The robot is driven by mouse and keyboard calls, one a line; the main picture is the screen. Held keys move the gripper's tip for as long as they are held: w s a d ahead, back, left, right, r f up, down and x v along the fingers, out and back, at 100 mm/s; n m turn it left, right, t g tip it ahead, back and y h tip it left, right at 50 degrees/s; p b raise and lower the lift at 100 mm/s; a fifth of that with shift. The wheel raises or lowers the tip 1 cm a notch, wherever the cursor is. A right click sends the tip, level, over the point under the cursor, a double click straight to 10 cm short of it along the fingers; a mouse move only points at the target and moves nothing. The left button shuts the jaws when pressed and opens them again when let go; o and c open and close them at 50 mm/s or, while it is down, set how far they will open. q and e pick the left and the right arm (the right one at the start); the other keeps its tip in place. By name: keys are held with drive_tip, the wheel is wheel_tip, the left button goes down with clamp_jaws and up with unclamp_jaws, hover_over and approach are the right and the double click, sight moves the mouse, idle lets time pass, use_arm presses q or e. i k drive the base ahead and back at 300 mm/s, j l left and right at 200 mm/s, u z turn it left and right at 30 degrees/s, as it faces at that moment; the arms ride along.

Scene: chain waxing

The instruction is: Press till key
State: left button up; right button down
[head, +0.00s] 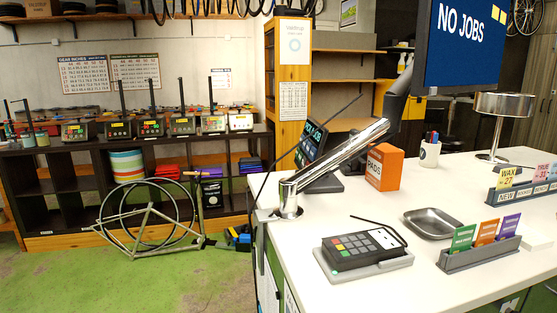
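A black keypad device (360,247) with a small dark screen and rows of grey, red, green and yellow keys lies on a grey base at the front of the white counter (450,190). A black till-like screen (311,146) with green lettering stands further back, partly hidden behind a shiny metal pole arm. I cannot tell which of the two the task calls the till. Neither of my grippers is in view.
A metal tray (433,223), a grey card holder (480,254) with coloured cards, an orange box (385,167), a white pen cup (429,153) and a lamp (503,108) stand on the counter. The metal pole (340,153) slants over its left edge. Green floor lies left, with a bike frame (150,228).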

sight(304, 161)
drive_tip(key=i+j+u, duration=0.1)
drive_tip(key=i+j, duration=0.15)
drive_tip(key=j, duration=0.2)
drive_tip(key=i+j+u, duration=0.1)
drive_tip(key=j, duration=0.35)
drive_tip(key=i+j+u, duration=0.1)
drive_tip(key=i+j, duration=0.3)
